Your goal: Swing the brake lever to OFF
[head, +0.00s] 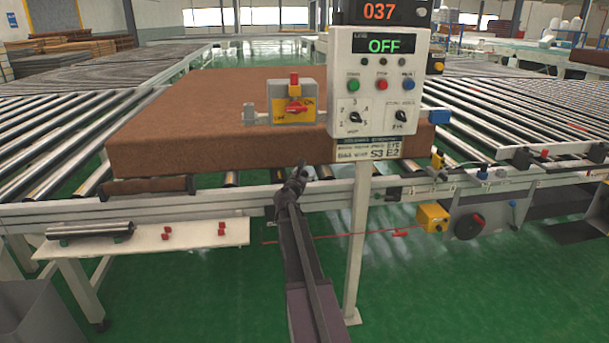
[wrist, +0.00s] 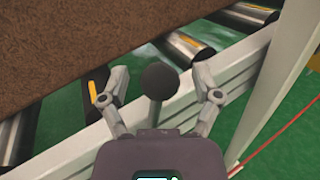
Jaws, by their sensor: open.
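The brake lever shows in the wrist view as a dark ball knob (wrist: 159,81) on a grey stem. My gripper (wrist: 160,98) is open, with one finger on each side of the knob and stem. Gaps show between the knob and both fingers. In the head view my gripper (head: 294,185) is at the conveyor's front rail, in front of the brown mattress. There I cannot clearly separate the lever from my gripper. No ON or OFF marking for the lever is legible beside it.
A control panel (head: 377,118) on a white post stands right of my gripper, its green display reading OFF. A small box with a red rotary handle (head: 294,108) is left of it. The mattress (head: 200,150) lies on rollers. A red cord (head: 330,236) runs below the rail.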

